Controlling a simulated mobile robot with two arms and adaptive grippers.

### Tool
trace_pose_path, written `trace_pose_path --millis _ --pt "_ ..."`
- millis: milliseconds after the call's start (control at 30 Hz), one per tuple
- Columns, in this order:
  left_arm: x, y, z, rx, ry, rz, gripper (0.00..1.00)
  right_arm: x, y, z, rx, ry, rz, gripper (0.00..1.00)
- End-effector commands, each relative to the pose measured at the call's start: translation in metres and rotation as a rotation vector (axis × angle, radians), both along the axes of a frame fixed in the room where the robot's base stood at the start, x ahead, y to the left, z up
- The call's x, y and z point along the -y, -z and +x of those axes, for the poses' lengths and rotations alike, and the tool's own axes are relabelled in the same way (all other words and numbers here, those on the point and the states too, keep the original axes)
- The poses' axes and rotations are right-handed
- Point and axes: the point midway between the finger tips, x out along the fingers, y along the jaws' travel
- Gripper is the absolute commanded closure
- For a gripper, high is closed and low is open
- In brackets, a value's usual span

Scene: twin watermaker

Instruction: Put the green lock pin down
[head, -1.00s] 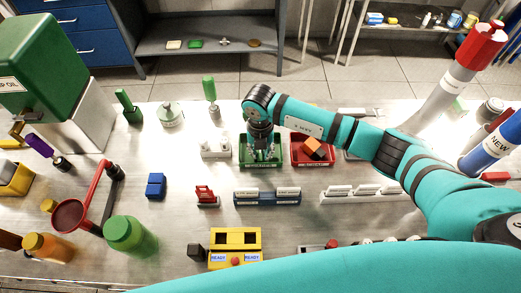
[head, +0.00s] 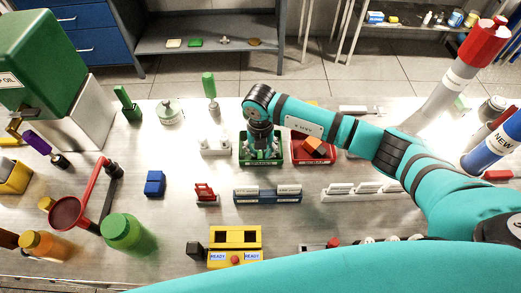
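My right gripper (head: 262,154) points down into the green tray (head: 245,162) in the middle of the bench. Its fingers are small and dark against the tray, and I cannot make out whether they are open or shut. I cannot pick out the green lock pin; a green pin in or under the gripper would be hidden or blend with the tray. My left gripper is not in view.
A red tray (head: 299,160) with an orange block (head: 314,146) stands right beside the green tray. A white rack (head: 215,148) is close on its left, a blue rack (head: 267,197) in front. A green-handled tool (head: 209,88) stands behind.

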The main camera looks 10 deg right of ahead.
Motion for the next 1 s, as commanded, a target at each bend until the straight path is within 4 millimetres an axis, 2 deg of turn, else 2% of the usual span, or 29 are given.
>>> trace_pose_path --millis 33,133,267,300,367,700,833,1000 --pt "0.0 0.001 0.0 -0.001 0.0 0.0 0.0 0.001 0.005 -0.004 -0.011 -0.001 -0.004 0.59" --pt "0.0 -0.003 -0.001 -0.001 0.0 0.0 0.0 0.0 0.001 -0.004 -0.011 -0.002 -0.003 0.59" --pt "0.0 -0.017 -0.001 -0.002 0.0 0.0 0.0 0.0 -0.016 -0.004 -0.01 -0.002 -0.002 0.59" --pt "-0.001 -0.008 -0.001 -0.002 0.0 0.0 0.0 0.0 -0.017 -0.002 -0.004 -0.002 0.0 0.59" --pt "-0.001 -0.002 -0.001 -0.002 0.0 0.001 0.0 0.0 -0.029 -0.001 0.0 -0.003 0.0 0.59" --pt "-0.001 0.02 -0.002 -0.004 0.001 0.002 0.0 -0.001 -0.104 -0.001 0.002 -0.001 0.001 0.59" --pt "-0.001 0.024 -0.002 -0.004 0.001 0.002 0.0 -0.001 -0.122 -0.001 0.0 -0.002 0.0 0.59" --pt "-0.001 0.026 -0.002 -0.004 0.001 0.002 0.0 -0.001 -0.132 -0.002 -0.002 0.0 -0.001 0.59"
